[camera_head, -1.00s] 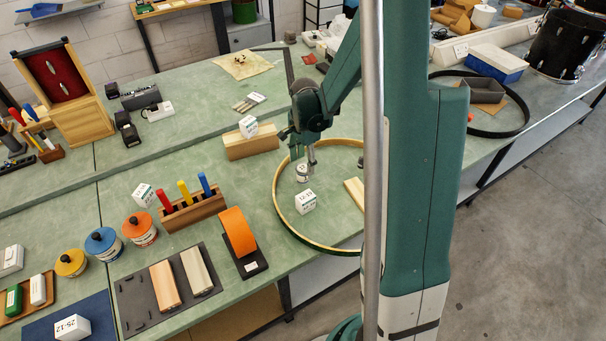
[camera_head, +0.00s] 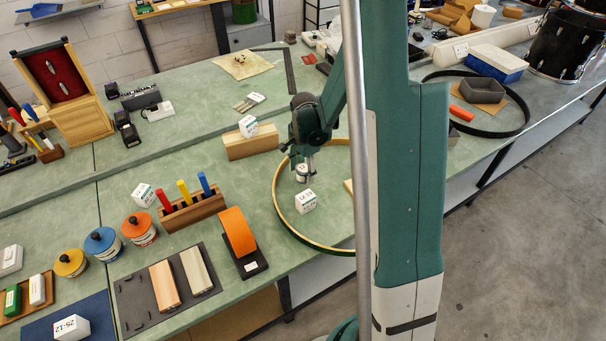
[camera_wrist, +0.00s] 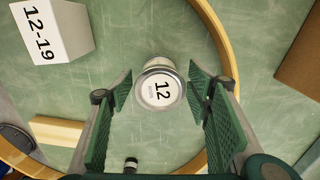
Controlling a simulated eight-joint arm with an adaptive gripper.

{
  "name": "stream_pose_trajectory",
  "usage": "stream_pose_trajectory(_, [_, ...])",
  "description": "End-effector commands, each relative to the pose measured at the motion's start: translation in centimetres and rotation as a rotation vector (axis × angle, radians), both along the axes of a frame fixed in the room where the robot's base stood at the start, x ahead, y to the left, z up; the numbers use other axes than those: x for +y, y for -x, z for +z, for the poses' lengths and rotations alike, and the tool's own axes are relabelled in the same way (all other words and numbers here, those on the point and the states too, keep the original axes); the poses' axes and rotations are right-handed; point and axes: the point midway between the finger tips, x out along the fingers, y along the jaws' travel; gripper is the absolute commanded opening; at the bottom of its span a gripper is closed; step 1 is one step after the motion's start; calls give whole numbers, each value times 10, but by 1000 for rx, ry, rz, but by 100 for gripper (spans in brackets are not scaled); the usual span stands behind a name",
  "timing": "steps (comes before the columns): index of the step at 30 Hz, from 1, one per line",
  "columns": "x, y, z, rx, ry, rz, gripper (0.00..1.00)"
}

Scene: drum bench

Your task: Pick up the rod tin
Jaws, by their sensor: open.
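A small round tin with a white lid marked 12 (camera_wrist: 160,91) stands upright on the green bench inside the wooden hoop. The small print under the number is too small to read. In the head view the tin (camera_head: 302,174) is partly hidden by my gripper (camera_head: 307,163). In the wrist view my gripper (camera_wrist: 160,86) is open, with one textured finger pad on each side of the tin. A gap shows on both sides of the lid, so the pads do not appear to touch it.
The hoop (camera_head: 277,197) rings the tin. A white box marked 12-19 (camera_head: 306,202) stands close by, inside the hoop; it also shows in the wrist view (camera_wrist: 50,30). A wooden block (camera_head: 252,142) lies behind left, and an orange piece on a black stand (camera_head: 238,232) stands front left.

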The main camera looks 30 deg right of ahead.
Motion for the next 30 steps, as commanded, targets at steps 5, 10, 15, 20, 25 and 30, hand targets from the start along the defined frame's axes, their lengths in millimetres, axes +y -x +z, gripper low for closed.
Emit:
stream_pose_trajectory(5, [0, 0, -5, 0, 0, 0, 50])
stream_pose_trajectory(10, [0, 0, -5, 0, 0, 0, 50])
stream_pose_trajectory(15, [0, 0, -5, 0, 0, 0, 50])
stream_pose_trajectory(20, [0, 0, -5, 0, 0, 0, 50])
stream_pose_trajectory(25, [0, 0, -5, 0, 0, 0, 30])
stream_pose_trajectory(30, [0, 0, -5, 0, 0, 0, 21])
